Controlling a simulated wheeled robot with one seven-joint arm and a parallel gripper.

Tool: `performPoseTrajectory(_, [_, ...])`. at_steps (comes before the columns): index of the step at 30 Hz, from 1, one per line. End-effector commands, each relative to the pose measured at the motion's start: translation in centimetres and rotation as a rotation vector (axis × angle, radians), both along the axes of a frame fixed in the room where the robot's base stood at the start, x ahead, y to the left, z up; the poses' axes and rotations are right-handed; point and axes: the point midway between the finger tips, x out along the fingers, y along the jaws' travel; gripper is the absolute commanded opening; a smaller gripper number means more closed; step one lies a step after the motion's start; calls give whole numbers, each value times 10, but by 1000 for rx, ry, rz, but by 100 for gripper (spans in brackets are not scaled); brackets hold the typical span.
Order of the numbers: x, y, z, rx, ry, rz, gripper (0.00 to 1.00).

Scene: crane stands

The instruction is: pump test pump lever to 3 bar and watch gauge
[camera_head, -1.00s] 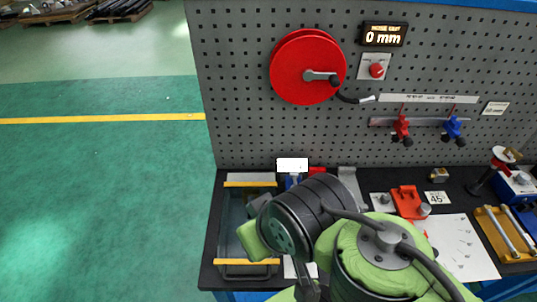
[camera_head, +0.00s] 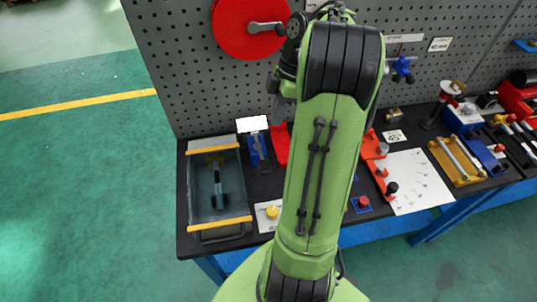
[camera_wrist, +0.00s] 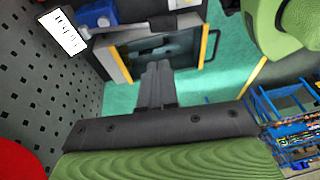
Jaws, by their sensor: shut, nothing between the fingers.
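A blue device with a dark handle (camera_head: 258,150) stands at the back left of the bench. I cannot tell for sure whether it is the test pump. A white panel (camera_head: 252,124) stands behind it; its writing is too small to read. The panel shows in the wrist view (camera_wrist: 61,33), with the blue device (camera_wrist: 98,14) beside it. No dial gauge can be made out. My gripper (camera_wrist: 157,68) is shut and empty, apart from the blue device. In the head view, its fingertips are hard to make out beside my arm.
A grey tray with yellow edges (camera_head: 231,221) stands left of my arm, holding a dark tool (camera_head: 218,190). A red reel (camera_head: 234,32) hangs on the pegboard (camera_head: 165,65). Red clamps, a white sheet (camera_head: 415,180) and a yellow tray (camera_head: 478,170) lie right. Green floor is clear at left.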

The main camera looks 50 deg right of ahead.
Motion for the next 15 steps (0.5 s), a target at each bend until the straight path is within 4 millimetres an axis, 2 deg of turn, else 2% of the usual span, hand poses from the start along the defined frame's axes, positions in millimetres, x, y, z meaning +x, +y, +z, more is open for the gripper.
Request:
performPoseTrajectory(11, [-1, -2, -4, 3, -2, 10, 0])
performPoseTrajectory(15, [1, 4, -23, 5, -1, 11, 0])
